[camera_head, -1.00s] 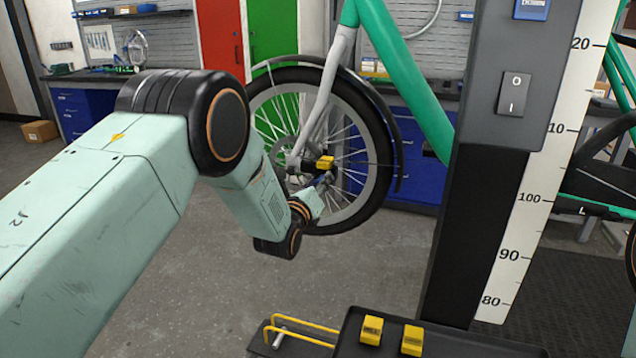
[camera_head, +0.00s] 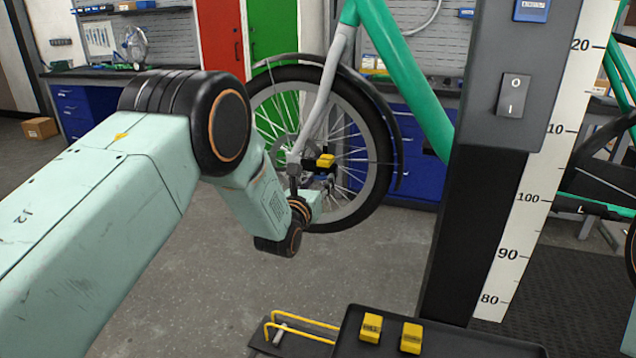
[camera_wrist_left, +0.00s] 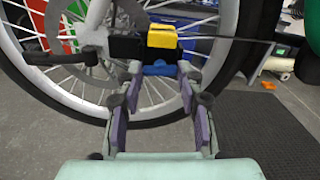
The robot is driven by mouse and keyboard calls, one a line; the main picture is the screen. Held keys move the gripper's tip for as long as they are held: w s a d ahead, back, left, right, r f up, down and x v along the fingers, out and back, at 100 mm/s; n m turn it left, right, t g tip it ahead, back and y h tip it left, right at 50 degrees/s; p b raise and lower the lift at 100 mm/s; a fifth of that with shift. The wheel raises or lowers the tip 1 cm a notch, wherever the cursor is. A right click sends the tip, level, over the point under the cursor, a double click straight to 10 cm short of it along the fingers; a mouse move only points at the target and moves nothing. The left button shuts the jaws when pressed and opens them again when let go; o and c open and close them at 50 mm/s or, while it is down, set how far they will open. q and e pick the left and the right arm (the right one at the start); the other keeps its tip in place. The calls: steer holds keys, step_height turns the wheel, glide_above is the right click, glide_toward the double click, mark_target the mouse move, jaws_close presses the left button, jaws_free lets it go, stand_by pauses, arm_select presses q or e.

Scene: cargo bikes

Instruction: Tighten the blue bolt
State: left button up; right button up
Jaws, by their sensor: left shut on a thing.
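The blue bolt (camera_wrist_left: 158,68) is in the left wrist view, just below a yellow block (camera_wrist_left: 162,37) at the wheel hub. My left gripper (camera_wrist_left: 159,72) has its two purple-padded fingers on either side of the bolt and is shut on it. In the head view, my left gripper (camera_head: 318,181) is at the front wheel's hub, under the yellow block (camera_head: 325,160). There the fingers are small and dark, and the bolt is hardly visible. My right gripper is in neither view.
The spoked wheel (camera_head: 372,190) and its grey fork (camera_head: 328,85) surround the hub closely. A dark stand column (camera_head: 480,220) with a scale rises at the right. A tray (camera_head: 390,345) with two yellow blocks is at the bottom.

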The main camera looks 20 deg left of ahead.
arm_select(q)
steer(key=o, duration=1.2)
steer(key=shift+c, duration=0.2)
steer(key=s, duration=0.7)
steer(key=shift+s+a, duration=0.15)
steer(key=shift+s, duration=0.1)
